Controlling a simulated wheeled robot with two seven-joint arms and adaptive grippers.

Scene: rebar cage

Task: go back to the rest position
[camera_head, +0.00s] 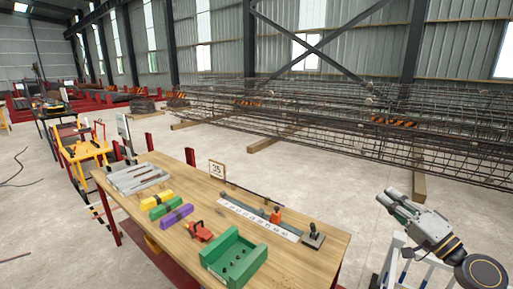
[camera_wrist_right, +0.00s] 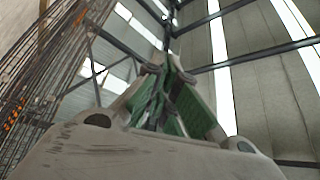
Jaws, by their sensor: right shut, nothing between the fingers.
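My right gripper (camera_head: 396,203) is at the lower right in the head view, raised beside the right end of the wooden table and apart from everything on it. It is shut and empty. The right wrist view shows its closed fingers (camera_wrist_right: 168,88) with green inner faces, pointing up toward the walls and roof. My left gripper is not in either view.
A rebar cage (camera_head: 300,115) lies behind.

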